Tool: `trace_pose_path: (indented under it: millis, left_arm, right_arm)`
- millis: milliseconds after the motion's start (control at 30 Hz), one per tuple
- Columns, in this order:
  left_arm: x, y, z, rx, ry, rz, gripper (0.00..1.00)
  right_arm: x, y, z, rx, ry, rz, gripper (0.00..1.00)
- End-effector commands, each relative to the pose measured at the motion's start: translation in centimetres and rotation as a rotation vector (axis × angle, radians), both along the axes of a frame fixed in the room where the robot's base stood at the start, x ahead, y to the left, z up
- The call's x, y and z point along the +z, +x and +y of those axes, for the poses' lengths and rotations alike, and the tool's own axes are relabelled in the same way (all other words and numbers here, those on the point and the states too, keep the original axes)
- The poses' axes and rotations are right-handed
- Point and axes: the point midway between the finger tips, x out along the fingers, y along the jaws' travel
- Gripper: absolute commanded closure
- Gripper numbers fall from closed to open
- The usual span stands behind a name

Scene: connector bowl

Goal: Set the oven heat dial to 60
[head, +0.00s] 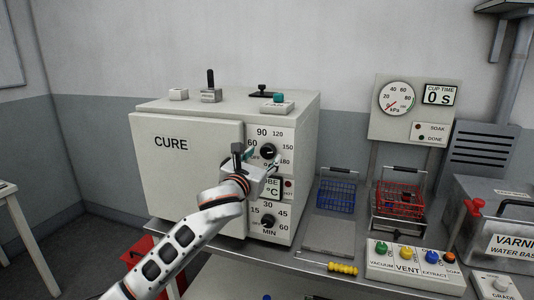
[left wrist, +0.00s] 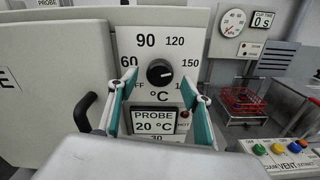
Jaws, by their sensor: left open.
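The oven heat dial (head: 268,151) is a round black knob on the oven's white control panel, ringed by OFF, 60, 90, 120, 150 and 180. In the left wrist view the dial (left wrist: 160,73) faces me, with a small pale mark on its right part; its exact setting is hard to read. My left gripper (head: 264,161) is in front of the panel, its fingers spread at the dial's lower sides. In the wrist view the open gripper (left wrist: 161,96) has green-padded fingers either side of the PROBE 20 °C display (left wrist: 155,121), below the dial. Nothing is between them.
The oven door (head: 185,160), marked CURE, is left of the panel, with a dark handle (left wrist: 84,110). A minute dial (head: 267,221) is lower on the panel. Blue (head: 337,195) and red (head: 399,199) baskets and a button box (head: 415,262) stand to the right.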

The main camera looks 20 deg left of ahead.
Motion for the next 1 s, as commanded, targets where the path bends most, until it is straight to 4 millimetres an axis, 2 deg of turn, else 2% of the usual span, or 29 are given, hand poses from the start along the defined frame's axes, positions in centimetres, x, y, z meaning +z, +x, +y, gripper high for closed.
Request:
trace_pose_path:
  millis: [100, 233, 600, 733, 767, 1000]
  left_arm:
    - [0.1, 1.6, -0.1, 0.001, -0.002, 0.001, 0.51]
    - [0.0, 2.6, -0.1, 0.0, -0.002, 0.001, 0.51]
    - [0.0, 3.1, -0.1, -0.001, -0.003, 0.0, 0.51]
    - [0.0, 3.1, -0.1, -0.001, -0.003, 0.0, 0.85]
    - [0.0, 3.1, -0.1, -0.001, -0.003, 0.0, 0.89]
    - [0.0, 3.1, -0.1, -0.001, -0.009, 0.0, 0.89]
  right_arm:
    - [0.1, 0.0, -0.2, -0.003, -0.001, 0.001, 1.0]
    - [0.0, 0.0, -0.4, -0.006, -0.004, 0.003, 1.0]
    - [-0.1, 0.0, -0.5, -0.007, -0.005, 0.004, 1.0]
    - [-0.1, 0.0, -0.4, -0.007, -0.005, 0.004, 1.0]
    - [0.0, 0.0, -0.4, -0.006, -0.004, 0.003, 1.0]
    - [0.0, 0.0, -0.2, -0.003, -0.002, 0.003, 1.0]
